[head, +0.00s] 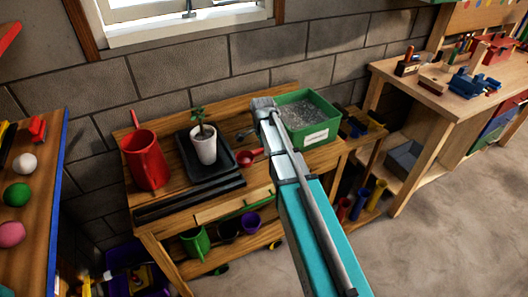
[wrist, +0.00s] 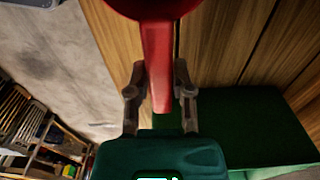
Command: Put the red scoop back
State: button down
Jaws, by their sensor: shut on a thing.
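The red scoop (head: 245,159) shows beside my arm in the head view, over the potting bench (head: 180,215). Its bowl is to the left and its handle runs right, behind my arm. In the wrist view the scoop's red handle (wrist: 157,55) lies between the two fingers of my gripper (wrist: 158,88), which is shut on it. The bowl is at the top edge of that view, partly cut off. My arm hides most of the gripper in the head view. I cannot tell how far the scoop is above the bench.
A green bin (head: 325,130) of grey grit stands right of my arm. A white pot with a plant (head: 203,148) stands in a black tray (head: 232,172). A red jug (head: 147,165) is at the left. A workbench (head: 410,84) with tools stands at the right. Floor is open at lower right.

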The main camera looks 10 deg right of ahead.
jog(key=shift+f, duration=0.25)
jog(key=c, duration=0.5)
grip_release()
jog(key=shift+r, duration=0.25)
notch_tip(320, 180, up, 12)
jog(key=p, duration=1.2)
jog(key=shift+a, duration=0.2)
jog(key=shift+s, duration=0.1)
dwell(0.3)
jog(key=s+d+n, duration=0.2)
jog(key=s+n, duration=1.2)
jog(key=s, duration=0.5)
jog(key=shift+s+n, duration=0.25)
jog(key=shift+n, duration=0.15)
jog(key=shift+d, duration=0.1)
